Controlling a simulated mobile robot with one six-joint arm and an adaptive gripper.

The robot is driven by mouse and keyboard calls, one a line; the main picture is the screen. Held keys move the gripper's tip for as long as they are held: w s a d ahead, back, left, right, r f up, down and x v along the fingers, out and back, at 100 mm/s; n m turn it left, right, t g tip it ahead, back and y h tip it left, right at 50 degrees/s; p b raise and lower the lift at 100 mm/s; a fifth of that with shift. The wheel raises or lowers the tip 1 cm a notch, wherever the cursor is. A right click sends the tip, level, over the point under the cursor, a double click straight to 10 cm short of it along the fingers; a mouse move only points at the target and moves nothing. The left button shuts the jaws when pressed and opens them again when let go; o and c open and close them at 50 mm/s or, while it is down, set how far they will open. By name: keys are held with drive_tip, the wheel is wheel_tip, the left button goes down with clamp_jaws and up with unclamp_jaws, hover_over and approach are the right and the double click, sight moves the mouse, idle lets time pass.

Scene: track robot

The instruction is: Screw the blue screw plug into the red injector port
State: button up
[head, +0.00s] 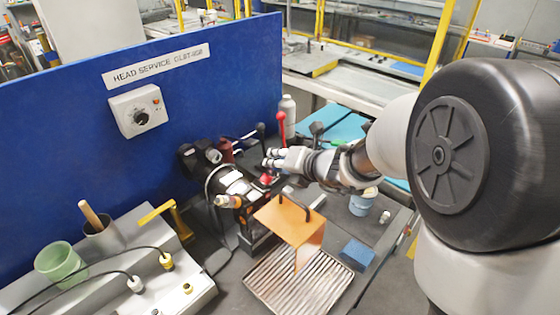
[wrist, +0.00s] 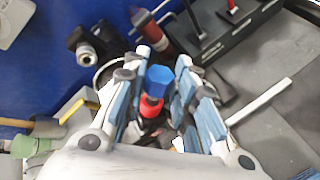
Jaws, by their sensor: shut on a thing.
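The blue screw plug (wrist: 159,78) has a six-sided head and sits between the fingers of my gripper (wrist: 163,70) in the wrist view. My gripper is shut on it. The red injector port (wrist: 151,106) shows right against the plug, in line with it; how deep the plug sits in it cannot be told. In the head view my gripper (head: 270,158) is at the dark fixture in front of the blue panel. A small red part, likely the port (head: 266,180), shows just below the fingertips; the plug is mostly hidden there.
An orange plate with a handle (head: 289,222) stands close below my gripper, over a ribbed metal tray (head: 295,284). Red-knobbed (head: 281,118) and black-knobbed levers rise behind. A grey bottle (head: 288,112), a blue-labelled tub (head: 362,203) and a blue sponge (head: 357,254) stand nearby.

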drive_tip(key=shift+s+a+f+b, duration=0.45)
drive_tip(key=shift+f+b, duration=0.2)
drive_tip(key=shift+b, duration=0.15)
drive_tip(key=o, duration=1.1)
drive_tip(key=shift+o, duration=0.2)
drive_tip(key=shift+s, duration=0.1)
drive_tip(key=v, duration=1.2)
